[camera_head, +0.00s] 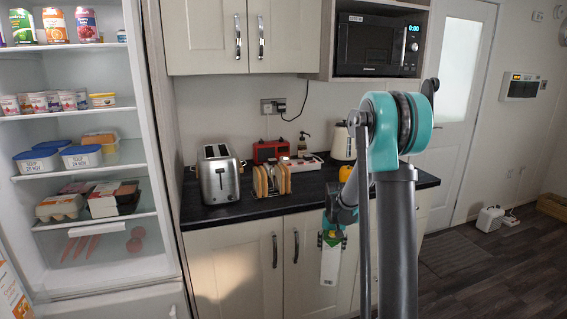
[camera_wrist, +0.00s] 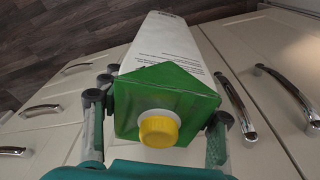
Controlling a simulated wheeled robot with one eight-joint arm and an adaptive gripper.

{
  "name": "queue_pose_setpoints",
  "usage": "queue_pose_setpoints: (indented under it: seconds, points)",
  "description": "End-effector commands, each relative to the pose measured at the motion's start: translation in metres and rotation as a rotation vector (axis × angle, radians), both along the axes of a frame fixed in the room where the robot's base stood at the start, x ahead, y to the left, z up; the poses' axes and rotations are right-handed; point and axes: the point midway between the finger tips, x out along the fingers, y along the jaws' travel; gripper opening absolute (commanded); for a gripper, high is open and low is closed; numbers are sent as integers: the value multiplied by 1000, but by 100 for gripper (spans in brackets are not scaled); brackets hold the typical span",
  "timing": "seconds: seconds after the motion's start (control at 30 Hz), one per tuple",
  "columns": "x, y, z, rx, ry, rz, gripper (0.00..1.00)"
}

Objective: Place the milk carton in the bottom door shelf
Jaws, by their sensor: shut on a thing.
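The milk carton (camera_head: 330,265) is white with a green top and hangs upright in front of the lower cabinets. In the wrist view the carton (camera_wrist: 165,50) shows its green gabled top and yellow cap closest to the camera. My gripper (camera_head: 333,235) is shut on the carton near its top, with fingers on both sides of the green part; the gripper also shows in the wrist view (camera_wrist: 158,125). The fridge (camera_head: 160,220) stands open at the left, well apart from the carton. The bottom door shelf is not in view.
The fridge's inner shelves hold tubs (camera_head: 80,157), an egg box (camera_head: 60,206) and cans. A toaster (camera_head: 219,175) and toast rack (camera_head: 271,180) stand on the dark worktop (camera_head: 240,208). Cabinet handles (camera_wrist: 235,105) protrude near the carton.

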Motion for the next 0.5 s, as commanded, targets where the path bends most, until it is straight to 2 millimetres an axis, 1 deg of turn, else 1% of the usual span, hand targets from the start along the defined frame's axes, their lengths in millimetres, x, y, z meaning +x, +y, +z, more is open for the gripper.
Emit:
queue_pose_setpoints:
  seconds: [0.03,0.2,0.33,0.5]
  points:
    - [-6,-1,-12,0,-2,26,0]
    - [-24,-4,-39,-4,-8,108,0]
    - [-34,-6,-51,-6,-12,146,0]
    - [-39,-7,-57,-6,-14,167,0]
